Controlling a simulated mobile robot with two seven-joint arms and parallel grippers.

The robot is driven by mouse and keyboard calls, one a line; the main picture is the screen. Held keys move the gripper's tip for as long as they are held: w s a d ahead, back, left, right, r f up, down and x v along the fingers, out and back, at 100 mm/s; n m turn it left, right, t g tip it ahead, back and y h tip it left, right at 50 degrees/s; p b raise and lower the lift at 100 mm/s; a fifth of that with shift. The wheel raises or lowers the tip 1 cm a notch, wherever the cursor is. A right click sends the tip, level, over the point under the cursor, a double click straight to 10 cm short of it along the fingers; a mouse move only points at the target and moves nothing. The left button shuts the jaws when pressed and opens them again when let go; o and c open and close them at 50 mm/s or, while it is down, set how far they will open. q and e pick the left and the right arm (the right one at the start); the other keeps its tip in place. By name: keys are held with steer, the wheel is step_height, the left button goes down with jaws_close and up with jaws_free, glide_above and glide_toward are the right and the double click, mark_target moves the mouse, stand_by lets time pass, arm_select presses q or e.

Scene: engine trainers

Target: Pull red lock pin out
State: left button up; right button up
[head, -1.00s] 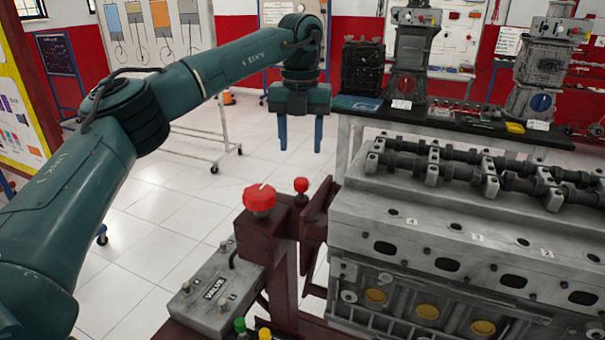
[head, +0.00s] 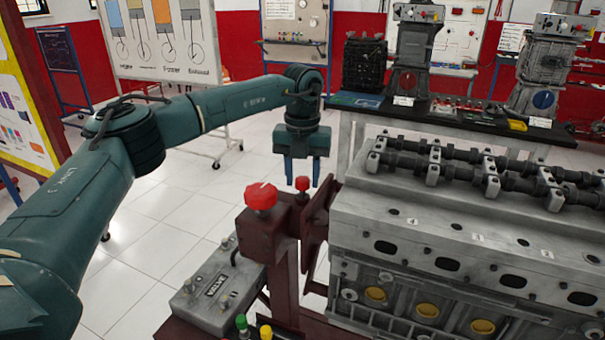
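A small red knob (head: 303,183), which looks like the red lock pin, stands on top of the dark red engine stand post. A larger red hand knob (head: 261,196) sits on the stand to its left and nearer to me. My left gripper (head: 302,183) points straight down with its two blue fingers apart. In the picture the small red knob shows between the fingertips, and no finger visibly touches it. I cannot tell whether the fingers are level with it in depth. My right gripper is not in view.
The grey engine block (head: 440,230) with its camshafts fills the right side, close to the stand. A grey valve box (head: 215,290) and green and yellow buttons are at the bottom. A black-topped bench (head: 450,117) stands behind. The tiled floor at left is open.

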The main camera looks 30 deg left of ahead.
arm_select(q)
jaws_close()
